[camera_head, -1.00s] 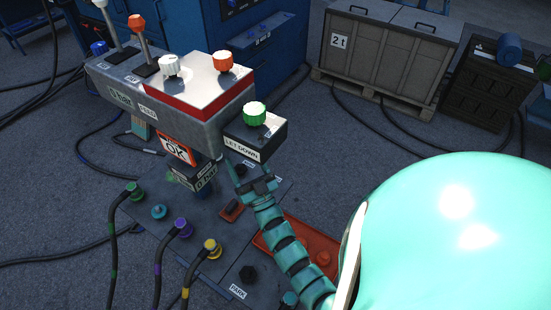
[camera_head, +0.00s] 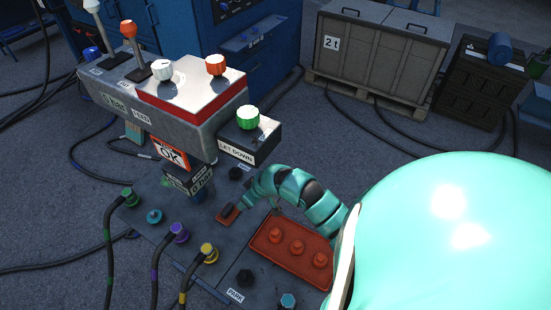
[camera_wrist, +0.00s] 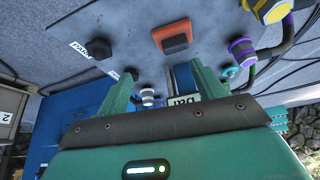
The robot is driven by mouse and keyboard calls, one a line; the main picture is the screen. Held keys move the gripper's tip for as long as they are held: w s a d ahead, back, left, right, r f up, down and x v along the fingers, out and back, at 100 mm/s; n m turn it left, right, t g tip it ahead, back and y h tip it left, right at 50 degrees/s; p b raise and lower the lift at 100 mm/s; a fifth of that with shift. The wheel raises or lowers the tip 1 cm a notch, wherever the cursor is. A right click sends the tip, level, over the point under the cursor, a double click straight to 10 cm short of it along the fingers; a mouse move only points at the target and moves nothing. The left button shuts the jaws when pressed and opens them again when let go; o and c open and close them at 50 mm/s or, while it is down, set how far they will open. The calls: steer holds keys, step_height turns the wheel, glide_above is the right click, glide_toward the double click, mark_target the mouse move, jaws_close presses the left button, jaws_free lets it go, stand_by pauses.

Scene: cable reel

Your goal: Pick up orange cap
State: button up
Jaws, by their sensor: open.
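Several orange caps stand in a shallow orange tray (camera_head: 262,247) on the low grey plate in the head view; the middle cap (camera_head: 297,247) is clear of my arm. My gripper (camera_wrist: 165,80) is open in the wrist view, its two green fingers spread with nothing held between them. In the head view my arm curls left above the plate, behind the tray, and I cannot clearly make out the fingers there. No cap in the tray shows in the wrist view.
An orange pad with a dark block (camera_head: 228,213) lies left of the tray; it also shows in the wrist view (camera_wrist: 174,38). Green, purple and yellow cable plugs (camera_head: 209,252) stand nearby. The control box (camera_head: 190,105) and LET DOWN box (camera_head: 250,140) overhang the plate.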

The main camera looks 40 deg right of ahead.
steer(key=s+d+n+g+h, duration=0.1)
steer(key=s+d+g+h, duration=0.3)
steer(key=s, duration=0.6)
steer(key=f, duration=0.2)
steer(key=f+g+y, duration=0.1)
steer(key=f, duration=0.1)
steer(key=a+f+y+b, duration=0.1)
steer(key=f, duration=0.1)
steer(key=shift+s+f+g, duration=0.1)
steer(key=shift+f+g, duration=0.15)
steer(key=shift+g, duration=0.05)
steer(key=shift+d+f+p, duration=0.15)
steer(key=shift+f+p, duration=0.5)
steer(key=shift+f, duration=2.25)
